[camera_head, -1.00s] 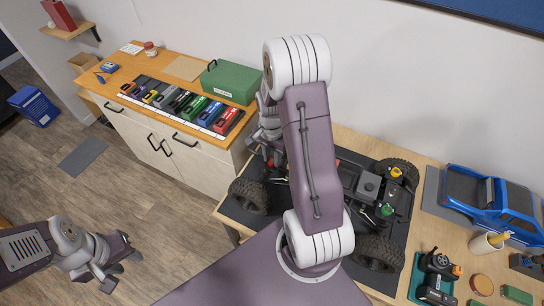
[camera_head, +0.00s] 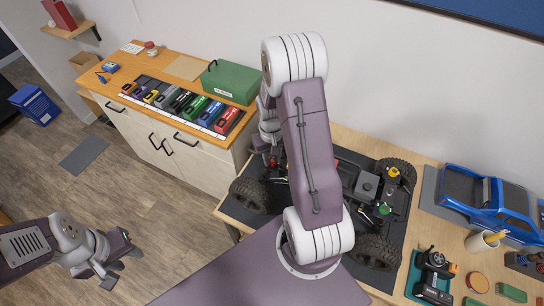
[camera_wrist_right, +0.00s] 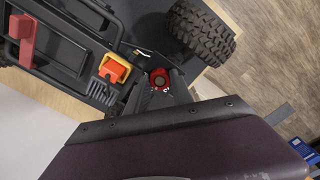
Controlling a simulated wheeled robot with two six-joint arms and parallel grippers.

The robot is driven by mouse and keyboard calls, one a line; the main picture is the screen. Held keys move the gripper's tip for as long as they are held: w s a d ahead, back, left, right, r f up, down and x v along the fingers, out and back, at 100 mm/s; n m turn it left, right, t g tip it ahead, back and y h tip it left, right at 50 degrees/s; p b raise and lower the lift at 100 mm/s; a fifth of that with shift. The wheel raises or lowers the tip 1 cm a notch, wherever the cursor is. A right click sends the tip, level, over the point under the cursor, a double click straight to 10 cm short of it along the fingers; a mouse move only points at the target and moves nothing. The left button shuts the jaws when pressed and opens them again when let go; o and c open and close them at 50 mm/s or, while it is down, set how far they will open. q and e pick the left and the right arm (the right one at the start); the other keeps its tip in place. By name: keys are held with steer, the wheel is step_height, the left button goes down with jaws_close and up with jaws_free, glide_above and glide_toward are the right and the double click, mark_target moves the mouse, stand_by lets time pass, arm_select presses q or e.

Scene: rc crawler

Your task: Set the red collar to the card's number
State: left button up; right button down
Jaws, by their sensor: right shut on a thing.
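The red collar (camera_wrist_right: 159,77) is a small ring on a crawler shock, seen in the right wrist view. My right gripper (camera_wrist_right: 158,84) is shut on it, with a dark finger on each side. In the head view this gripper (camera_head: 270,150) is at the left part of the crawler chassis (camera_head: 345,172), partly behind my own arm. My left gripper (camera_head: 118,268) is empty and looks open, over the floor at lower left.
A black tyre (camera_wrist_right: 203,32) and an orange-yellow part (camera_wrist_right: 114,69) are close to my right gripper. The cabinet holds a row of coloured boxes (camera_head: 185,104) and a green case (camera_head: 231,82). A blue truck body (camera_head: 490,201) and a teal tray (camera_head: 418,274) are at the right.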

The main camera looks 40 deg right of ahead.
mark_target(272, 161)
steer(key=n+p, duration=0.1)
steer(key=n, duration=0.4)
steer(key=shift+r, duration=0.1)
steer(key=shift+d+n+p, duration=0.1)
steer(key=shift+n+p, duration=0.2)
steer(key=shift+n, duration=2.1)
steer(key=c, duration=1.1)
jaws_free()
step_height(272, 161, up, 9)
steer(key=shift+s+f+b, duration=0.1)
steer(key=shift+b, duration=0.5)
